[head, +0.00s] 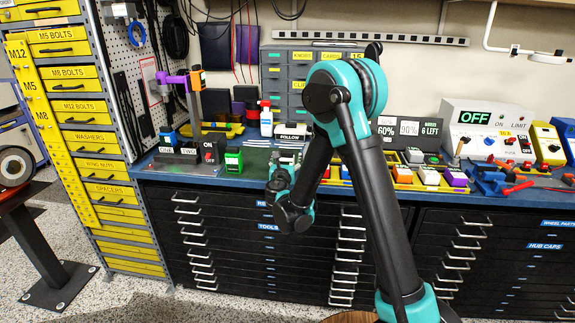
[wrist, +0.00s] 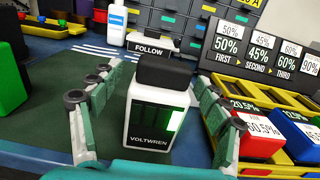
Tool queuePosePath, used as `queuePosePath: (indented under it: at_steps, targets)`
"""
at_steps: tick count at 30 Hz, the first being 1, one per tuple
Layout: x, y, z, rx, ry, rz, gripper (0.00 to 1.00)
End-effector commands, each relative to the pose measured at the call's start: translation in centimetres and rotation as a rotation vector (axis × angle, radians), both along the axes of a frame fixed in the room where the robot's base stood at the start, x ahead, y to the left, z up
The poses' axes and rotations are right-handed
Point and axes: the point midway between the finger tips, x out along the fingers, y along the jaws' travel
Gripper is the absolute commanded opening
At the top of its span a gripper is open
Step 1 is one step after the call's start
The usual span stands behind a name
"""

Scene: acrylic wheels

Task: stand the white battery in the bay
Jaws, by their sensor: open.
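A white battery (wrist: 158,112) with a black top and a dark front panel with green bars, lettered VOLTWREN, stands upright on a dark green mat (wrist: 50,110) in the wrist view. My gripper (wrist: 150,98) is open, with one finger on each side of the battery. I cannot tell whether either finger touches it. In the head view my gripper (head: 284,170) is low over the bench, and my arm hides much of that spot. I cannot make out for certain which place is the bay.
A yellow tray (wrist: 285,158) with red and blue blocks lies close on the right. A percentage sign (wrist: 262,50) and a FOLLOW block (wrist: 151,46) stand behind. A white-and-blue bottle (wrist: 116,24) is at the back; a green block (wrist: 10,88) is on the left.

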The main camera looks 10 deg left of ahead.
Motion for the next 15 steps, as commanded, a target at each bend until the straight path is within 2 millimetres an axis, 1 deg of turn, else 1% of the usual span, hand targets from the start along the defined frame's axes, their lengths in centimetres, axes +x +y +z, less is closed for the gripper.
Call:
queuePosePath:
  at_steps: [1, 2, 15]
  targets:
    - [0.01, -0.01, 0.00, 0.000, 0.000, 0.000, 0.76]
    - [0.01, -0.01, 0.00, 0.000, 0.000, 0.000, 0.72]
    - [0.03, -0.02, 0.00, 0.000, 0.000, 0.000, 0.17]
